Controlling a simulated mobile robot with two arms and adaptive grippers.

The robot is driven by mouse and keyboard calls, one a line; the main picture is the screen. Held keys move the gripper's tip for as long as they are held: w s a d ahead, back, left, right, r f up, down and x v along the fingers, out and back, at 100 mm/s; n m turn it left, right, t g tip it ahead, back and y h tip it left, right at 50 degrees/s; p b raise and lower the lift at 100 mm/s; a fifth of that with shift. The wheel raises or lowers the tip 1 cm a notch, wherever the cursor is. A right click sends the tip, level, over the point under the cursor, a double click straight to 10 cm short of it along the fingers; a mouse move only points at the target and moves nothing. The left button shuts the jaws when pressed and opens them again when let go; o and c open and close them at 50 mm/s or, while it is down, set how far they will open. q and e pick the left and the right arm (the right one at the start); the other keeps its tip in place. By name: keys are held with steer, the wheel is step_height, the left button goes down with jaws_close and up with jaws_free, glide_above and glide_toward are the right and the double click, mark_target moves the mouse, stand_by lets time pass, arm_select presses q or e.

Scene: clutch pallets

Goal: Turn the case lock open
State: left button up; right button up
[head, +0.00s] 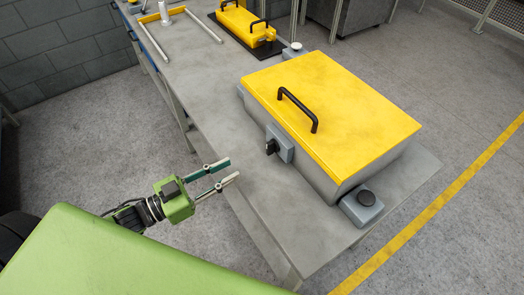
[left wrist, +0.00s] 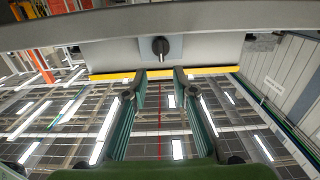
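The case (head: 330,105) is a grey box with a yellow lid and a black handle, shut on the grey table. Its lock is a black turn knob (head: 271,147) on a grey plate (head: 283,141) on the near side. In the left wrist view, which looks upside down, the knob (left wrist: 160,46) points straight up and down in the picture. My left gripper (head: 229,171) is open and empty, left of the knob and apart from it. In the left wrist view its fingertips (left wrist: 160,74) line up with the knob. My right gripper is out of view.
A grey box with a black button (head: 366,197) sits at the case's right corner. A smaller yellow case (head: 240,27) and a metal-railed frame (head: 182,30) stand farther back on the table (head: 200,85). The table edge lies below my gripper's fingers in the picture.

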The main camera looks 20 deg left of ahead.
mark_target(267, 149)
arm_select(q)
steer(key=p+x, duration=0.1)
steer(key=x, duration=1)
steer(key=shift+w+d, duration=0.15)
steer(key=shift+w, duration=0.1)
steer(key=shift+c, duration=0.4)
jaws_close()
